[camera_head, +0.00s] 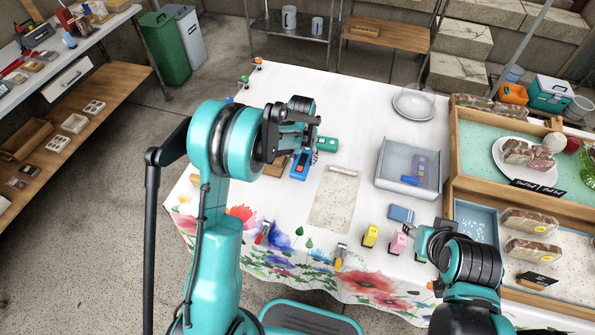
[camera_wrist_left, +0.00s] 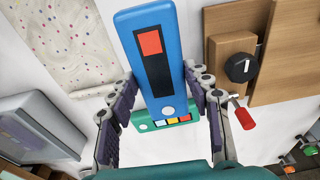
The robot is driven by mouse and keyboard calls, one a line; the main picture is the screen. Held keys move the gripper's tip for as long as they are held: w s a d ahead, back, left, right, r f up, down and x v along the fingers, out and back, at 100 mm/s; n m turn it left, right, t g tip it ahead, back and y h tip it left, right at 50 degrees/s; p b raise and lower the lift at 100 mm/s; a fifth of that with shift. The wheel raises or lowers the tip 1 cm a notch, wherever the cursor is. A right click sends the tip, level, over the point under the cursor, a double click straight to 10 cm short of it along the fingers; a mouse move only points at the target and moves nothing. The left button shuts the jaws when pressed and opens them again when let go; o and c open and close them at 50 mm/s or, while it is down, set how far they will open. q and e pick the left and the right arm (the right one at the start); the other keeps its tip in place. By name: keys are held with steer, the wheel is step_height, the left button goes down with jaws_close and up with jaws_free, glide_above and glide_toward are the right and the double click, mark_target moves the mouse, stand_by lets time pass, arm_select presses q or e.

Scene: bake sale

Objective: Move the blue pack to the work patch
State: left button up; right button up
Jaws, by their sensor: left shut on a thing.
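The blue pack (camera_head: 301,166) is a flat blue block with a dark strip and a red square. It also shows large in the left wrist view (camera_wrist_left: 178,75). My left gripper (camera_head: 306,146) is shut on it, one finger along each side. I cannot tell whether the pack touches the table. The work patch (camera_head: 334,207) is a pale speckled rectangle to the right of the pack in the head view, apart from it. It shows at upper left in the left wrist view (camera_wrist_left: 65,40). My right gripper (camera_head: 431,241) is at the lower right; its fingers are unclear.
A green pack (camera_head: 327,144) lies close beside the blue pack. A grey tray (camera_head: 383,178) stands right of the patch. A wooden block with a black knob (camera_wrist_left: 241,68) is near my left gripper. Yellow (camera_head: 370,236) and pink (camera_head: 397,243) items stand near the front.

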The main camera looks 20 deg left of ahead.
arm_select(q)
steer(key=shift+s+a+f+b, duration=0.15)
steer(key=shift+s+a+f, duration=0.1)
steer(key=shift+a+f, duration=0.25)
steer(key=shift+s+a+f+b, duration=0.15)
steer(key=shift+s+a+f, duration=0.15)
steer(key=shift+a, duration=0.3)
steer(key=shift+f+b, duration=0.85)
steer(key=shift+f, duration=1.05)
steer(key=shift+f, duration=0.2)
steer(key=o, duration=1)
steer(key=shift+w, duration=0.1)
steer(key=shift+o, duration=0.2)
steer(key=shift+r, duration=0.1)
